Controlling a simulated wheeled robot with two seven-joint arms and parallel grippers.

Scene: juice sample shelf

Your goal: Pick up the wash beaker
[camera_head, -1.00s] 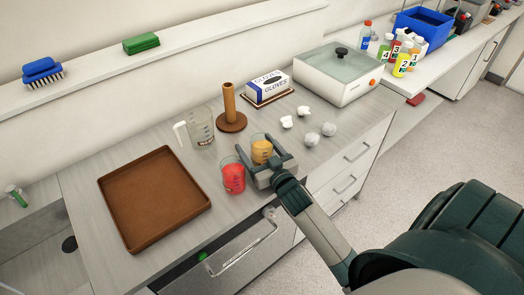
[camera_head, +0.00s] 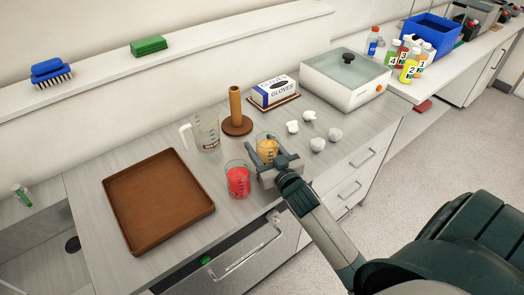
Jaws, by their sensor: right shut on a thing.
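A clear glass beaker with orange liquid (camera_head: 268,143) stands on the grey counter near its front edge. My right gripper (camera_head: 268,153) is shut on this orange beaker, with a finger at each side. A glass beaker with red liquid (camera_head: 238,180) stands just to the left of it, close to my gripper. A larger clear jug with a white handle (camera_head: 207,134) stands farther back and looks empty. I cannot tell by any label which vessel is the wash beaker. My left gripper is not in view.
A brown tray (camera_head: 206,212) lies at the left. A brown post on a round base (camera_head: 236,124), a glove box (camera_head: 274,90), crumpled white balls (camera_head: 318,144) and a lidded white bath (camera_head: 348,98) stand behind and right. A drawer below is partly open (camera_head: 250,250).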

